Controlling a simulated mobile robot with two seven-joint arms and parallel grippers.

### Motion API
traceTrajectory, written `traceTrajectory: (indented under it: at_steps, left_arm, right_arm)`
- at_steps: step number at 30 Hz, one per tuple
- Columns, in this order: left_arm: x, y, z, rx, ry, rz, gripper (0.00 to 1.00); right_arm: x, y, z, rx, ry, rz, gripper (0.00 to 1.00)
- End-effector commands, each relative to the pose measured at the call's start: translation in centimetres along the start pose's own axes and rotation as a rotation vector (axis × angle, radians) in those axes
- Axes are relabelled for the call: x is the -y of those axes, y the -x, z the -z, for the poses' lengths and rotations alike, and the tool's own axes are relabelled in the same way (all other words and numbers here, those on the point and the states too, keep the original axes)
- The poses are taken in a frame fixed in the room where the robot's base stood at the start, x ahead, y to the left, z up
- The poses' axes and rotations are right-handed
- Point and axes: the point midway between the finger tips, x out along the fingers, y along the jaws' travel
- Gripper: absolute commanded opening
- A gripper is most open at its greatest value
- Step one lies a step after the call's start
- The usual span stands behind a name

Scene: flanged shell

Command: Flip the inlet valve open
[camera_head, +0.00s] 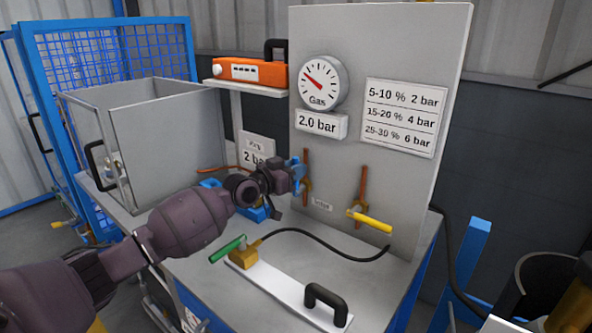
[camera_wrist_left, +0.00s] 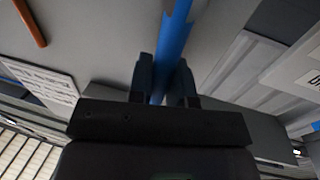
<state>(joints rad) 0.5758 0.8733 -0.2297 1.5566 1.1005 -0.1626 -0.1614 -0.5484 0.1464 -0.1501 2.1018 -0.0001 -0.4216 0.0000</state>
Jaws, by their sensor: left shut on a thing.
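A blue valve handle (camera_head: 299,172) sits on the left copper pipe of the grey panel, at a brass valve body (camera_head: 305,190). My left gripper (camera_head: 292,179) is shut on this blue handle. In the left wrist view the blue handle (camera_wrist_left: 172,45) runs between the two dark fingers. A small label (camera_head: 321,203) stands right of this valve, but its text is too small to read surely. A second valve with a yellow handle (camera_head: 370,221) is on the right pipe, its handle roughly level. My right gripper is not in view.
A gas gauge (camera_head: 322,83) hangs above, over a 2.0 bar sign (camera_head: 320,124). A white plate (camera_head: 285,289) with a black grip, a green-handled valve (camera_head: 228,248) and a black hose lies in front. An open grey box (camera_head: 165,137) stands at left.

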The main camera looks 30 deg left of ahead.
Motion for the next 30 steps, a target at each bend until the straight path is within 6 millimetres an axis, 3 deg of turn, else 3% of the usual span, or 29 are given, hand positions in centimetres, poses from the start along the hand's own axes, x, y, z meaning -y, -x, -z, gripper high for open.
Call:
traceTrajectory:
  at_steps: [1, 5, 17, 30]
  left_arm:
    - [0.0, 0.0, -0.1, 0.001, 0.006, 0.0, 0.23]
    - [0.0, 0.0, -0.1, 0.001, 0.005, 0.001, 0.43]
    - [0.1, 0.7, 0.0, 0.0, 0.002, 0.001, 0.43]
    - [0.0, 6.2, 0.0, 0.001, 0.001, 0.001, 0.43]
  right_arm:
    - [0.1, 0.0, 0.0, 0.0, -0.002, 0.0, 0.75]
    - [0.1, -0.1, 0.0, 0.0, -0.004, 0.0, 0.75]
    - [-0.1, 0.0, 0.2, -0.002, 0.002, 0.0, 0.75]
    - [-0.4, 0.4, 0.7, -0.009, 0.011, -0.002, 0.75]
